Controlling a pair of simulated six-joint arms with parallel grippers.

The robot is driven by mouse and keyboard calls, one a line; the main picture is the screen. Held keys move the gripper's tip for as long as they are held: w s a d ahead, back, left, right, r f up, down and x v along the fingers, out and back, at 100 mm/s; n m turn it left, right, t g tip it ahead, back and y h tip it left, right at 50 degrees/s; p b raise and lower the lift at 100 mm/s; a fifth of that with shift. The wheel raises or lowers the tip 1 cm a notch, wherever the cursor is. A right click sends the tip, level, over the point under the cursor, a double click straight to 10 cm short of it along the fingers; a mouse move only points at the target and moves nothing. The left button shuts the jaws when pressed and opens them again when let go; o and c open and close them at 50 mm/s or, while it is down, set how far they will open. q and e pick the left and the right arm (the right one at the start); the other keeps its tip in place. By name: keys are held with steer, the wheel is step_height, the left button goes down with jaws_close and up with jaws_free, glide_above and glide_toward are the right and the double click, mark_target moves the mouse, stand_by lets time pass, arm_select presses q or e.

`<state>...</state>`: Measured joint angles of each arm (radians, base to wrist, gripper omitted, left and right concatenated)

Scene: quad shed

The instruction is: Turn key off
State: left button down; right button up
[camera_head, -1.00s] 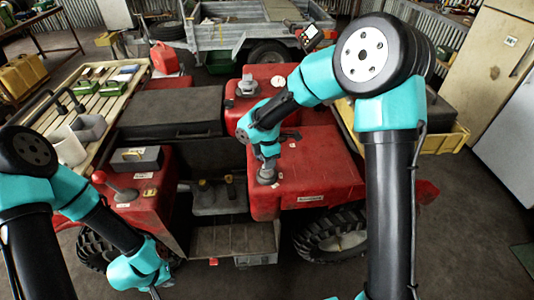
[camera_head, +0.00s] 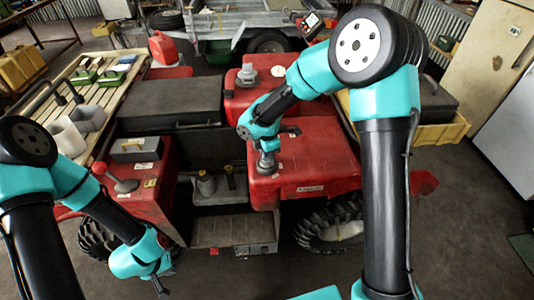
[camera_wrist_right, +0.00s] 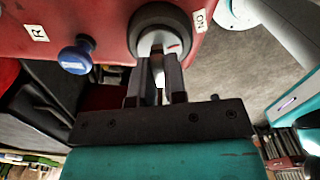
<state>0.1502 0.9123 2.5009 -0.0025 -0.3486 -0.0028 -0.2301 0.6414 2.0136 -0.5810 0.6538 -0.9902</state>
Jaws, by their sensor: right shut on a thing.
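My right gripper (camera_head: 266,170) points down at the red quad body (camera_head: 310,165), right of the dark centre gap. In the right wrist view its fingers (camera_wrist_right: 156,78) are closed on a grey key (camera_wrist_right: 157,62) standing in a round switch with a thick black ring (camera_wrist_right: 162,12). A small red mark shows on the switch face. A white "ON" label (camera_wrist_right: 200,21) is right of the switch. The key's exact angle is hard to tell behind the fingers. My left gripper (camera_head: 161,289) hangs low at the left front, away from the switch; its jaws are too small to read.
A blue knob (camera_wrist_right: 76,57) and an "R" label (camera_wrist_right: 37,32) are left of the switch. A red-knobbed lever (camera_head: 100,168) stands on the quad's left side. A slatted rack (camera_head: 85,95) is behind it.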

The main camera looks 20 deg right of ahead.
steer(key=shift+n, duration=2.4)
jaws_close()
steer(key=shift+n, duration=2.4)
steer(key=shift+n, duration=0.7)
steer(key=n, duration=0.3)
steer(key=o, duration=0.7)
jaws_free()
steer(key=shift+c, duration=0.2)
